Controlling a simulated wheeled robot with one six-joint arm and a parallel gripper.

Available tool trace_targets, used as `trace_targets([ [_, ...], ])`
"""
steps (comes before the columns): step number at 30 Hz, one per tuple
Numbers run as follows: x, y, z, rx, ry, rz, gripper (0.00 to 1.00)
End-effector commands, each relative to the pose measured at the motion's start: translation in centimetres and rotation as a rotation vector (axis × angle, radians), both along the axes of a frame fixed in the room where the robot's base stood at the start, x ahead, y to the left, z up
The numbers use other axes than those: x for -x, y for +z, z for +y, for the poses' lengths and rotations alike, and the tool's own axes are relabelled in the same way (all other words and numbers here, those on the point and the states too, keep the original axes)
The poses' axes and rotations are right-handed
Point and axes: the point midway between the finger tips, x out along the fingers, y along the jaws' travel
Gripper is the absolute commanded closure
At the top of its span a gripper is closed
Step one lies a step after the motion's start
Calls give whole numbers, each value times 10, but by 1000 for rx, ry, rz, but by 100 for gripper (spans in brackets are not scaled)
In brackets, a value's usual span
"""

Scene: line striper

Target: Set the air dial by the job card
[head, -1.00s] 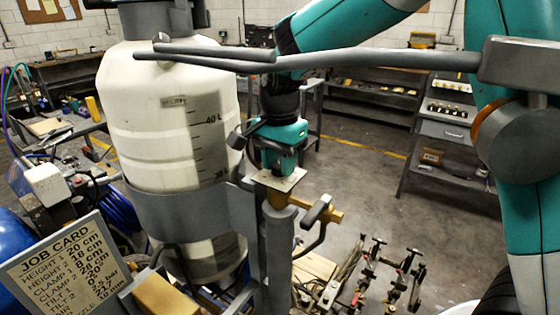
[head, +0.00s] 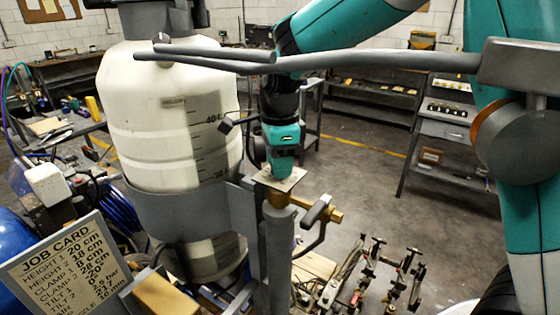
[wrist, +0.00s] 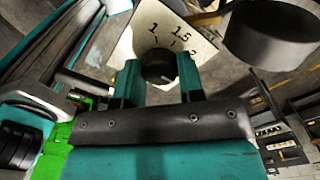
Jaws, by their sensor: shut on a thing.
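The air dial is a pale square plate (head: 288,183) on top of a grey post. In the wrist view its plate (wrist: 195,42) shows the marks 1, 1.5 and part of a 2. Its round black knob (wrist: 158,64) sits between my fingers. My gripper (head: 280,166) points down onto the dial and is shut on the knob. The head view hides the knob, and I cannot make out a pointer reading. The job card (head: 68,262) stands tilted at lower left. Its air row, near the bottom, is in bar, but the figure is too small to read surely.
A big white tank (head: 160,120) with litre marks stands just left of the dial. A grey handlebar (head: 390,60) crosses in front above. A brass valve with a lever (head: 318,212) sits beside the dial. Floor on the right is mostly open.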

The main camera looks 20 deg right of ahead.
Motion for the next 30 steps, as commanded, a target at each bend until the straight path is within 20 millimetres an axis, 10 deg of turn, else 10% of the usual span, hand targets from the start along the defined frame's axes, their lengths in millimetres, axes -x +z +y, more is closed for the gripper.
trace_targets([
  [17, -3, 3, 0, -2, -33, -12, 88],
  [18, -3, 3, 0, -2, -32, -12, 58],
  [21, -2, 3, 0, -2, -32, -9, 39],
  [30, -1, 2, 0, 0, -30, -4, 39],
])
